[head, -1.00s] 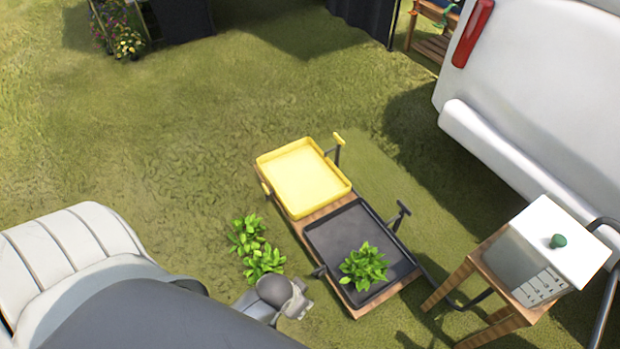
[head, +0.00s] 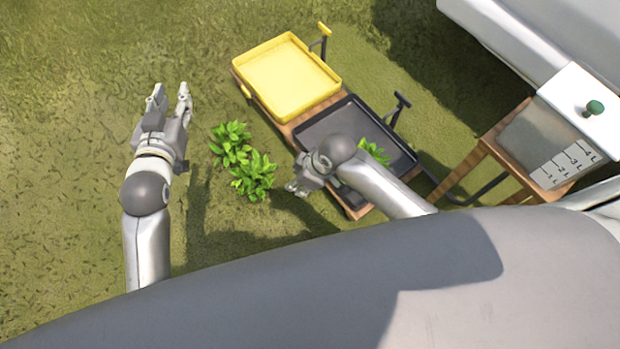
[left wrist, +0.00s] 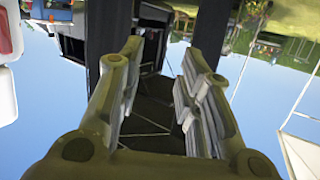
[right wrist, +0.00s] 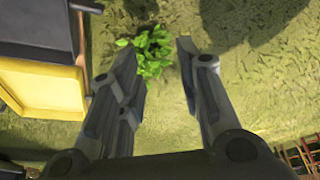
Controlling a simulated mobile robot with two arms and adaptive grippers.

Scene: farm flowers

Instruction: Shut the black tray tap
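The black tray (head: 330,125) lies on a low wooden stand beside the yellow tray (head: 290,80). A black T-shaped handle (head: 401,100) on a post stands at the black tray's right side. A small dark fitting seen earlier at its left edge is hidden by my right arm. My right gripper (head: 292,188) is just left of the black tray's near end, and its fingers are apart and empty in the right wrist view (right wrist: 157,50). My left gripper (head: 171,92) is open and empty over the grass, left of the trays.
Leafy plants (head: 247,172) are on the grass between my grippers. Another plant (head: 374,152) sits in the black tray, partly behind my right arm. A marked water tank (head: 560,150) with a green knob stands on a wooden stool at right. A white vehicle (head: 535,30) is behind. Grass at left is clear.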

